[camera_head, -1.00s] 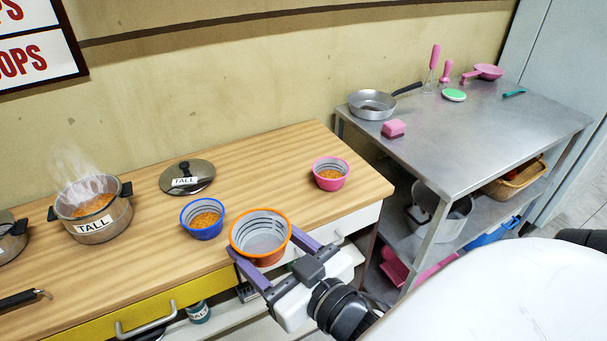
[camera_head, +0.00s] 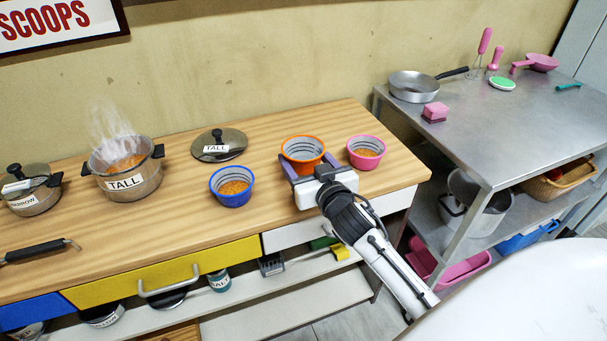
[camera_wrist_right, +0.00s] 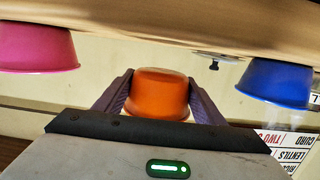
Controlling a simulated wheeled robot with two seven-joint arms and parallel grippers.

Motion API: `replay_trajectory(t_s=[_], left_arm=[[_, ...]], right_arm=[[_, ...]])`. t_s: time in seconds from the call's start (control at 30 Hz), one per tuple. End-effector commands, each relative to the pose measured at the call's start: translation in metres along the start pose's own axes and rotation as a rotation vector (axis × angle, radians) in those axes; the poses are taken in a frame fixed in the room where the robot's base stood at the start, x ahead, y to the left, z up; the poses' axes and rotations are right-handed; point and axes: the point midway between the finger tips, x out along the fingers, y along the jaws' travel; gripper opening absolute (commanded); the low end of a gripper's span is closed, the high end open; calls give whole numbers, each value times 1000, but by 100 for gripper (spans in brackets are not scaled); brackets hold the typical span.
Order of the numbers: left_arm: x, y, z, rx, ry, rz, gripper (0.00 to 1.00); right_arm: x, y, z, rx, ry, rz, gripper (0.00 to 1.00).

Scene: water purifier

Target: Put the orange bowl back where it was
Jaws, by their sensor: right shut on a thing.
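The orange bowl (camera_head: 303,149) is between the two fingers of my right gripper (camera_head: 310,168), which is shut on it. In the head view it shows over the wooden counter, between the blue bowl (camera_head: 232,194) on the left and the pink bowl (camera_head: 366,158) on the right. The right wrist view looks upside down. There the orange bowl (camera_wrist_right: 160,95) is gripped at its sides, with a gap between its base and the counter edge, so it seems held above the counter. My left gripper is not in view.
The wooden counter (camera_head: 180,225) also carries a steaming pot (camera_head: 128,184), a lid (camera_head: 220,147) and a smaller pot (camera_head: 33,202). Blue and pink bowls hold orange food. A metal table (camera_head: 500,125) with a pan (camera_head: 412,88) stands to the right.

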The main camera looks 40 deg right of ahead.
Motion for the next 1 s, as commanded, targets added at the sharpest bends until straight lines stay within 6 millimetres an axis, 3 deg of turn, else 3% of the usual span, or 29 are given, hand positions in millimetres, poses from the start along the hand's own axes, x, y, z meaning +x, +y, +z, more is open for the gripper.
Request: replay_trajectory(t_s=[0.3,0.67,0.7,0.8,1.0], left_arm=[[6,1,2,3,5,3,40],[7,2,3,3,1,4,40],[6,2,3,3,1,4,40],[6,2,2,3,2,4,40],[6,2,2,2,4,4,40]], right_arm=[[5,-1,38,0,-2,-1,39],[6,0,42,0,0,-1,39],[6,0,42,-1,0,-1,67],[6,0,41,-1,0,-1,82],[6,0,41,-1,0,-1,82]])
